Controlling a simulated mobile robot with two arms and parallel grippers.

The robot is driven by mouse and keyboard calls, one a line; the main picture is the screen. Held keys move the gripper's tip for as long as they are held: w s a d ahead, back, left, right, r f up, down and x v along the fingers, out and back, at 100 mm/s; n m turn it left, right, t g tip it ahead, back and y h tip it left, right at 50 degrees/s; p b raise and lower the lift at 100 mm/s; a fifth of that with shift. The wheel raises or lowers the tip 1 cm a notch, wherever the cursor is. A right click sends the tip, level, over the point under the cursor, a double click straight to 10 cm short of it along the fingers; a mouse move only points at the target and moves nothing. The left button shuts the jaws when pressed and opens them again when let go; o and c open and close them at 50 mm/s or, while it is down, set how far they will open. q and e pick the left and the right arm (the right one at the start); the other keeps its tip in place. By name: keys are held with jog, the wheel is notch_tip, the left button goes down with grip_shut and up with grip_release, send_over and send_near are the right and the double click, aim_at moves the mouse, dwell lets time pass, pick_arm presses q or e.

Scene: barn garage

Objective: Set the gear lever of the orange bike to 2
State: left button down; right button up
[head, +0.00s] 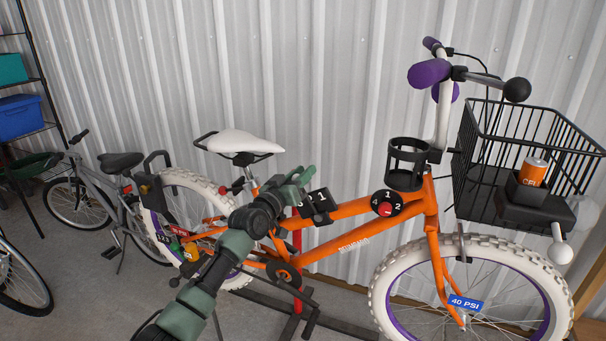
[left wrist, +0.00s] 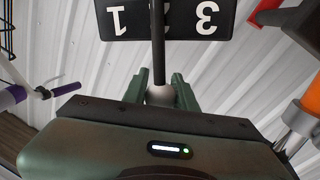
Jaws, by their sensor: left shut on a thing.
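The orange bike (head: 350,236) stands side-on in the head view. Its black gear plate (head: 319,201) sits on the frame below the white saddle, with a 1 showing. In the left wrist view the gear plate (left wrist: 208,27) appears upside down, with 1 and 3 at its sides. The dark gear lever (left wrist: 158,45) crosses the plate's middle, between 1 and 3. My left gripper (head: 303,178) is shut on the lever's pale round knob (left wrist: 160,95); its green fingers flank the knob in the wrist view. My right gripper is not in view.
A round dial (head: 387,203) with a red centre sits on the bike frame, right of the plate. A cup holder (head: 408,165) and a black basket (head: 472,150) are further right. A grey bike (head: 95,185) stands at left, before the corrugated wall.

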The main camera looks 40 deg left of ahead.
pick_arm(q)
jog(key=c, duration=1.1)
grip_release()
jog(key=shift+s+d+f, duration=0.1)
jog(key=shift+s+f, duration=0.05)
jog(key=shift+s, duration=1.15)
jog(key=shift+s+d+f, duration=0.1)
jog(key=shift+s+f, duration=0.05)
jog(key=shift+s, duration=1.15)
jog(key=shift+s+d+f, duration=0.1)
jog(key=shift+s+f, duration=0.05)
jog(key=shift+s, duration=1.15)
